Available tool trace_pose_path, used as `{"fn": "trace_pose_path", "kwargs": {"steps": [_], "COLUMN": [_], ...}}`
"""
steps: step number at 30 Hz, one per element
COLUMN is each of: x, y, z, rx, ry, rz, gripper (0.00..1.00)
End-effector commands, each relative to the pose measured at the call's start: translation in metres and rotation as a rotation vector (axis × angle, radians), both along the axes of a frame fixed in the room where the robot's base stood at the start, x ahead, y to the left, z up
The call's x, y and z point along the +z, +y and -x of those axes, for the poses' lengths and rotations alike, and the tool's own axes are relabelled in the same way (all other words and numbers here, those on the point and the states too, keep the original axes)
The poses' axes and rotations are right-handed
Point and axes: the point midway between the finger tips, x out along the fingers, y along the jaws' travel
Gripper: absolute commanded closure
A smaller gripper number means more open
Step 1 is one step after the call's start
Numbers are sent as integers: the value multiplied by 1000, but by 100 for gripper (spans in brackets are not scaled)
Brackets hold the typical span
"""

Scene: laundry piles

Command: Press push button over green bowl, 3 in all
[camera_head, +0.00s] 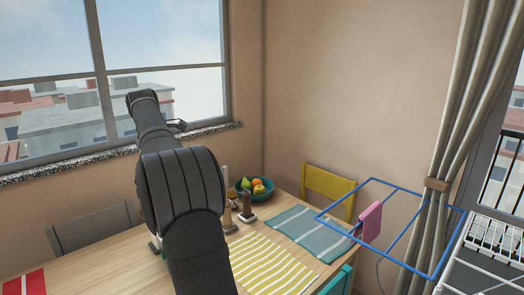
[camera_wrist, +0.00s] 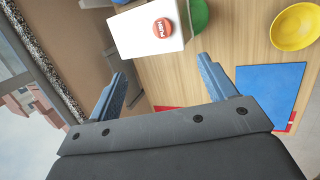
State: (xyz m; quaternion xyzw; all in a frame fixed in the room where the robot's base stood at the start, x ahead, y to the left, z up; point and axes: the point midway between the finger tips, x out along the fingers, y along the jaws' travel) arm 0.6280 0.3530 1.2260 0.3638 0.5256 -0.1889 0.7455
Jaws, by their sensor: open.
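A round red push button (camera_wrist: 162,28) with pale lettering sits on a white block (camera_wrist: 125,38) at the top of the wrist view. A green bowl (camera_wrist: 199,14) is beside the block and partly cut off by the frame edge. My gripper (camera_wrist: 162,66) is open and empty, its two blue-grey fingers spread apart. In the picture the button lies ahead of and between the fingertips, apart from both. In the head view my arm hides the button, and part of my gripper (camera_head: 178,124) shows by the window.
A yellow bowl (camera_wrist: 295,27) and a blue mat (camera_wrist: 269,92) lie on the wooden table. In the head view, a teal fruit bowl (camera_head: 265,194), a yellow-striped mat (camera_head: 272,265) and a teal striped mat (camera_head: 302,232) are right of my arm. A blue rack (camera_head: 408,268) stands farther right.

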Motion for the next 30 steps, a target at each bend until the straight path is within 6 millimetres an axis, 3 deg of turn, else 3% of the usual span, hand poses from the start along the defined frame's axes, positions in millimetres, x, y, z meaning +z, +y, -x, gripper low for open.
{"fn": "trace_pose_path", "kwargs": {"steps": [2, 11, 30], "x": [0, 0, 0], "y": [0, 0, 0], "z": [0, 0, 0], "rx": [0, 0, 0], "ry": [0, 0, 0], "rz": [0, 0, 0], "gripper": [39, 98, 100]}}
